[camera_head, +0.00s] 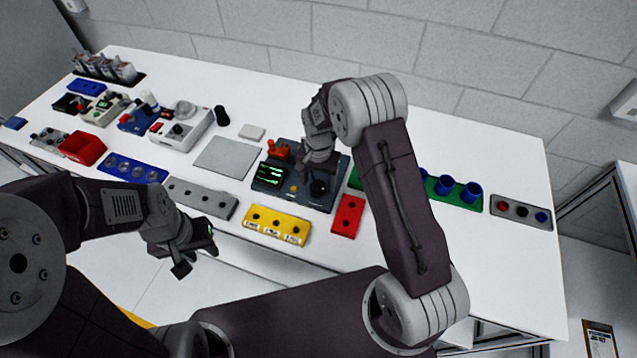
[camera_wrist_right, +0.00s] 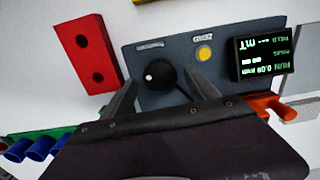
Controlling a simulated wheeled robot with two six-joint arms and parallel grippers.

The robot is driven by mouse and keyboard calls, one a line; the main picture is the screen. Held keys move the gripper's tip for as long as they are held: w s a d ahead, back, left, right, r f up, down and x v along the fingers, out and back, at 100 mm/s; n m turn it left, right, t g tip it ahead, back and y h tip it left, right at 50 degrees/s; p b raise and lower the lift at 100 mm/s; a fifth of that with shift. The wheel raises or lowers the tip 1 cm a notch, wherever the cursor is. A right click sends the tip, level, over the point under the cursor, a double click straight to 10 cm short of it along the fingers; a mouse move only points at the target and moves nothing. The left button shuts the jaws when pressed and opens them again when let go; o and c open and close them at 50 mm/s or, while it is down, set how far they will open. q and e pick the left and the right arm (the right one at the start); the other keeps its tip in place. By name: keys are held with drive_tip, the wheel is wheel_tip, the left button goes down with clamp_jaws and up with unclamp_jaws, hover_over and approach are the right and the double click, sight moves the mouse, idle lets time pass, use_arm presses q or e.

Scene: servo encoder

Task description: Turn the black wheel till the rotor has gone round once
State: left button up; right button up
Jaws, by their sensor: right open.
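The black wheel (camera_wrist_right: 158,76) with a white dot is on a dark grey panel unit (camera_wrist_right: 150,48). It also shows in the head view (camera_head: 319,188), near the unit's front right. My right gripper (camera_wrist_right: 161,84) is open over the unit, with its fingers to either side of the wheel; I cannot tell whether they touch it. The unit has a lit screen (camera_wrist_right: 262,55) with green text and a yellow button (camera_wrist_right: 204,54). An orange-red part (camera_head: 279,150) stands at the unit's back left; I cannot tell whether it is the rotor. My left gripper (camera_head: 196,256) is open and empty, in front of the table.
A yellow block (camera_head: 275,226) and a red block (camera_head: 347,215) lie close in front of the unit. A green rack with blue cups (camera_head: 445,185) is to the right. A grey plate (camera_head: 226,158) is to the left. The white table's right front is clear.

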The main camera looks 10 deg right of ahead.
wheel_tip(320, 180, up, 8)
idle(0.5)
wheel_tip(320, 180, up, 5)
hover_over(318, 186)
drive_tip(key=s+d, duration=0.3)
drive_tip(key=s, duration=0.3)
drive_tip(key=s+f+n, duration=0.2)
drive_tip(key=s+n, duration=0.1)
drive_tip(key=s, duration=0.3)
drive_tip(key=s+d+f+n+t, duration=0.1)
drive_tip(key=s+f+n, duration=0.1)
drive_tip(key=s, duration=0.4)
drive_tip(key=shift+d+n, duration=0.15)
drive_tip(key=shift+n, duration=0.45)
